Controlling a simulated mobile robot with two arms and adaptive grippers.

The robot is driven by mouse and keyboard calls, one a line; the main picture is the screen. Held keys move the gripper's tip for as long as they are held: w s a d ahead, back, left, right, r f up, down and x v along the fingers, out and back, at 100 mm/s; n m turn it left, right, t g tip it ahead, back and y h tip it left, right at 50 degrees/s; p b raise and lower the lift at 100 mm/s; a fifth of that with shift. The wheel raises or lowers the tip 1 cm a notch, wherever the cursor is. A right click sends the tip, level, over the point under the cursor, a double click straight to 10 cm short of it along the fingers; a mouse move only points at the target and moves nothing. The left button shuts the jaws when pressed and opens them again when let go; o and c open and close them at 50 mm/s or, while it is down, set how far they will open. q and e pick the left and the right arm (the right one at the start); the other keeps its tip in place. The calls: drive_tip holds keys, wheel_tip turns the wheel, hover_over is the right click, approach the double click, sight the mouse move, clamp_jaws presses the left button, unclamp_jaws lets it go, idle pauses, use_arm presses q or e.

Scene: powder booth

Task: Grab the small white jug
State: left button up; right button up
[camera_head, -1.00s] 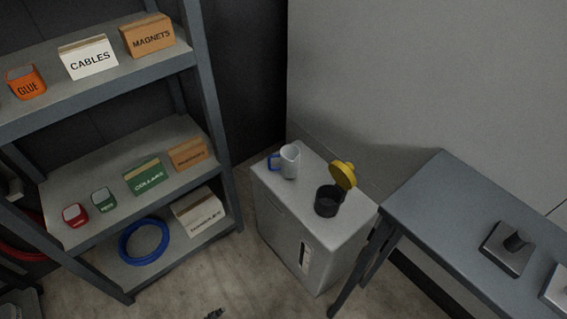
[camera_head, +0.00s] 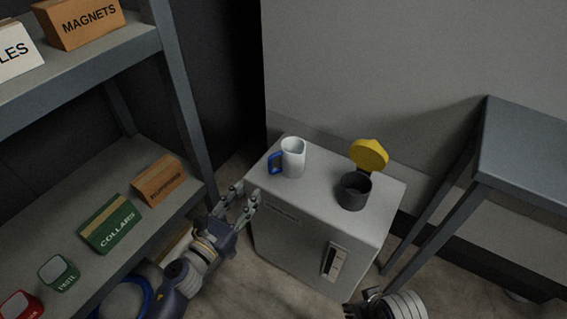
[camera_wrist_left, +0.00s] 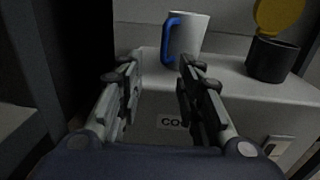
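The small white jug (camera_head: 293,158) with a blue handle (camera_head: 275,163) stands upright on top of a light grey cabinet (camera_head: 320,207), near its back left. My left gripper (camera_head: 243,191) is open and empty, in front and to the left of the jug, apart from it. In the left wrist view the jug (camera_wrist_left: 188,36) stands beyond the open fingers (camera_wrist_left: 158,75), with its blue handle on the left. My right gripper (camera_head: 358,304) shows only partly at the bottom edge of the head view, in front of the cabinet; its finger state is unclear.
A dark cup with a raised yellow lid (camera_head: 369,154) stands right of the jug on the cabinet. A shelf rack (camera_head: 187,110) with labelled boxes rises close on the left of my left arm. A grey table (camera_head: 520,150) stands at the right.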

sight(270, 168)
use_arm(q)
drive_tip(key=x, duration=1)
drive_tip(key=shift+d+r, duration=0.2)
drive_tip(key=shift+d, duration=0.25)
drive_tip(key=shift+s, duration=0.1)
clamp_jaws()
